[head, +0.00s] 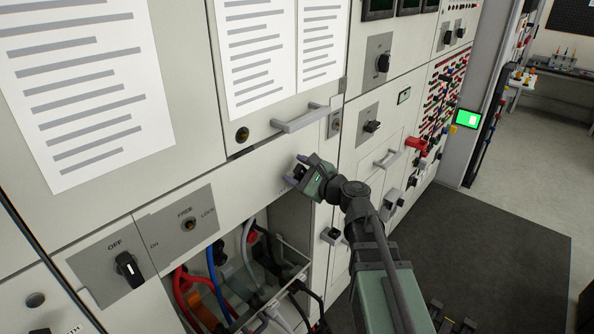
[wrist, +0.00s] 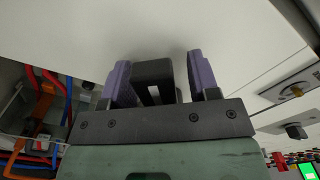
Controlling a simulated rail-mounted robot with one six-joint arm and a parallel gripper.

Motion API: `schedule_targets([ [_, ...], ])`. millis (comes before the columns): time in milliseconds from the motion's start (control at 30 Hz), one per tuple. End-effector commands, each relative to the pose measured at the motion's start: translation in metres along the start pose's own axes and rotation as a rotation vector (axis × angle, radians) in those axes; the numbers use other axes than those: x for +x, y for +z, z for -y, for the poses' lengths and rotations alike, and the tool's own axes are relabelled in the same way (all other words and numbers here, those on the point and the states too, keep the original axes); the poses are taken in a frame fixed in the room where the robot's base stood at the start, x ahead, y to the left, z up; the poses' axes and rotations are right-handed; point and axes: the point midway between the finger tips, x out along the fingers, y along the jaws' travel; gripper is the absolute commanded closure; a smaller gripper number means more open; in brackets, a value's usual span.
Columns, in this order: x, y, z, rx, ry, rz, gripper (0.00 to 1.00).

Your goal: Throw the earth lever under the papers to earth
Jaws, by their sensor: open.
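My gripper (head: 297,170) is at the pale panel below the two small papers (head: 255,50) and the grey handle (head: 300,119). In the wrist view its two purple fingers (wrist: 159,65) stand apart, one on each side of a black lever (wrist: 154,78) with a white mark. I cannot tell whether either finger touches it. In the head view the lever is mostly hidden by the gripper, and its label is too small to read.
Left are an OFF/ON knob (head: 129,268) and a FREE/LOCK keyhole (head: 189,225). An open bay with coloured cables (head: 215,285) lies below the gripper. More knobs (head: 372,126) and a handle (head: 388,159) are to the right.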

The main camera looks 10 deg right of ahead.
Motion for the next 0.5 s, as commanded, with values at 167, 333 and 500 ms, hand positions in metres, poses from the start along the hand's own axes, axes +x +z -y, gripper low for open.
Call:
schedule_targets([
  [167,0.0039,0.0002,-0.0002,0.0,0.0,0.0,0.45],
  [333,0.0035,0.0002,-0.0002,0.0,0.0,0.0,0.55],
  [500,0.0034,0.0002,-0.0003,-0.001,0.0,0.0,0.81],
])
